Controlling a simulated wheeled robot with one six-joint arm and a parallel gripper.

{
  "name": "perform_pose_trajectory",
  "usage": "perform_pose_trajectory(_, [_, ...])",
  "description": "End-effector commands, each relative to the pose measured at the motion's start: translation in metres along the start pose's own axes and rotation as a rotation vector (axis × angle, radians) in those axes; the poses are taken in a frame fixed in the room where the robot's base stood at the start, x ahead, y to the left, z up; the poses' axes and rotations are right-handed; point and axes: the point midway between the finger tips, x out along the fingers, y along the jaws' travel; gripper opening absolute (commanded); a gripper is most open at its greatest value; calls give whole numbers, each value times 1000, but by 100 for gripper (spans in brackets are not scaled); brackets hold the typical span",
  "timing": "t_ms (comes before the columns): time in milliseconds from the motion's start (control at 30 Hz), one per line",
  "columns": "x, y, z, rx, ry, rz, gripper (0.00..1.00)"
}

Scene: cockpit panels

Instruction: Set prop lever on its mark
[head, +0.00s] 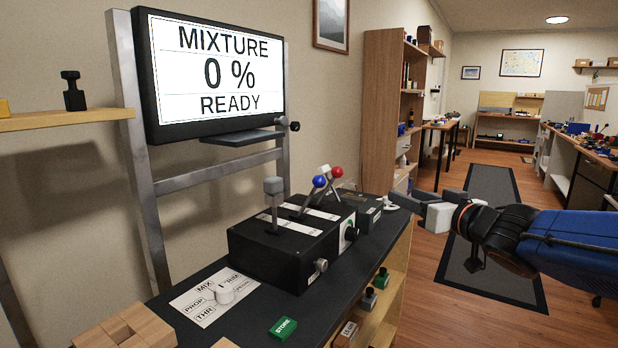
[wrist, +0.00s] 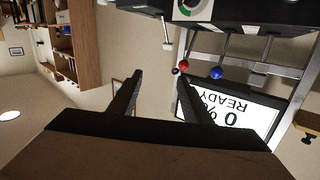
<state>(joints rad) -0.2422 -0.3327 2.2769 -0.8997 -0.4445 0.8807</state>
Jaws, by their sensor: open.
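The black lever box (head: 290,245) stands on the dark bench top, with white scale strips on its top. The lever with the blue ball knob (head: 319,181), likely the prop lever, stands tilted beside the red-knobbed lever (head: 337,172). A grey-knobbed lever (head: 273,186) stands nearer. I cannot make out the prop mark. My gripper (head: 428,207) is open and empty, right of the box and apart from the levers. In the wrist view, my gripper's fingers (wrist: 160,90) are spread, with the blue knob (wrist: 216,72) and red knob (wrist: 183,65) beyond them.
A screen (head: 215,75) reads MIXTURE 0 % READY. Wooden blocks (head: 125,328) and a green STORE block (head: 283,328) are at the front. Space between gripper and box looks clear.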

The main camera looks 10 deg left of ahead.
Motion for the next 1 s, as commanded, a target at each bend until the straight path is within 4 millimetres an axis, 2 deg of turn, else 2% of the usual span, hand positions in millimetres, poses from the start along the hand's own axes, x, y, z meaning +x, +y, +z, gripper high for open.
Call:
perform_pose_trajectory(33, [14, -20, -3, 6, 15, -82, 44])
perform_pose_trajectory(100, [25, -48, -7, 18, 31, -189, 44])
perform_pose_trajectory(200, [33, -78, -9, 35, 40, -309, 44])
perform_pose_trajectory(300, [36, -96, -9, 47, 40, -383, 44])
perform_pose_trajectory(567, [50, -110, -9, 53, 39, -418, 44])
perform_pose_trajectory(1000, [118, -140, -12, 53, 39, -416, 44])
